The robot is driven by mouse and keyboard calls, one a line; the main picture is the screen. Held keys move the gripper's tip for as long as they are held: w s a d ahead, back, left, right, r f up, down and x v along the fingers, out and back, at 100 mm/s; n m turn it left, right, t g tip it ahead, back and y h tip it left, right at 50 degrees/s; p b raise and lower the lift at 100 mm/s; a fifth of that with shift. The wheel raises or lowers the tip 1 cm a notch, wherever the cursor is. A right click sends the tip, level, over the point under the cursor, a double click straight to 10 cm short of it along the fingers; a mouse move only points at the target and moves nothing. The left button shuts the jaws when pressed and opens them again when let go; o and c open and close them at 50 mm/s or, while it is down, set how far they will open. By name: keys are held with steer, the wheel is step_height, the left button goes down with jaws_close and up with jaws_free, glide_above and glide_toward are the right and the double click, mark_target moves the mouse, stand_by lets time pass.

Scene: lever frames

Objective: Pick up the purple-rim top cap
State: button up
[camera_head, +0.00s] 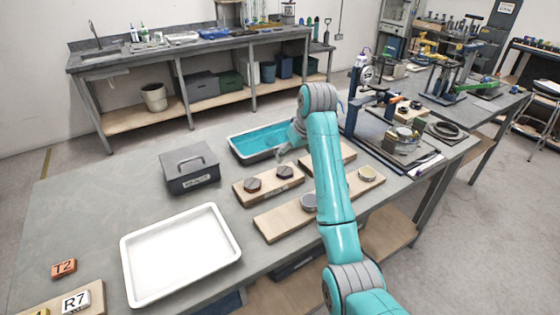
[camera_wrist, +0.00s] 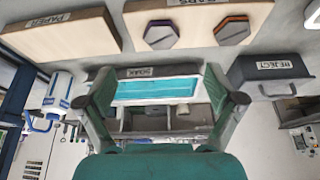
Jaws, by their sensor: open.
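The purple-rim cap is a dark grey hexagon with a thin purple edge. It lies on a wooden board (camera_wrist: 197,58) in the wrist view (camera_wrist: 161,35) and is the right-hand cap in the head view (camera_head: 285,171). An orange-rim cap (camera_wrist: 232,29) lies beside it on the same board, the left-hand one in the head view (camera_head: 254,185). My gripper (camera_wrist: 158,85) is open and empty, its two fingers spread. In the head view my gripper (camera_head: 287,150) is above the table, beyond the caps and near the blue tray; its fingertips are small there.
A teal-filled soak tray (camera_head: 233,148) stands behind the board. A dark reject box (camera_head: 190,168) with a handle is to its left. A white tray (camera_head: 128,270) is front left. Another board (camera_head: 275,223) carries round pieces. A clamp stand (camera_head: 352,105) stands right.

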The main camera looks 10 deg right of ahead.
mark_target(285, 170)
steer(key=x, duration=1.1)
steer(key=shift+w+a+r, duration=0.15)
steer(key=shift+w, duration=0.25)
steer(key=c, duration=1.5)
